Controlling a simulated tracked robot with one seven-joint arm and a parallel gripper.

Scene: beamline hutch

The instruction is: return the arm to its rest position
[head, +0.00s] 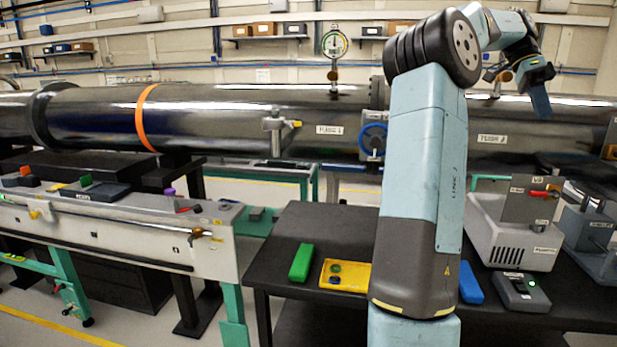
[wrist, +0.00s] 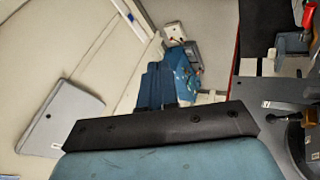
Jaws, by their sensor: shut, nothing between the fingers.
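My arm rises in front of the head camera and bends over at the top right. My gripper (head: 541,98) hangs at the far end of the arm, small in the head view, in front of the upper wall and over the large dark pipe (head: 270,112). The blue fingers of my gripper (wrist: 160,86) show past the dark bar in the wrist view. They look closed together, with nothing seen in them. The middle of my arm hides part of the pipe and of the black table (head: 285,278).
A green block (head: 301,262) and a yellow tray (head: 353,268) lie on the black table left of my arm. A blue block (head: 470,283), a grey pump-like box (head: 520,245) and a control box (head: 522,292) stand right of it. A gauge (head: 334,43) stands on the pipe.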

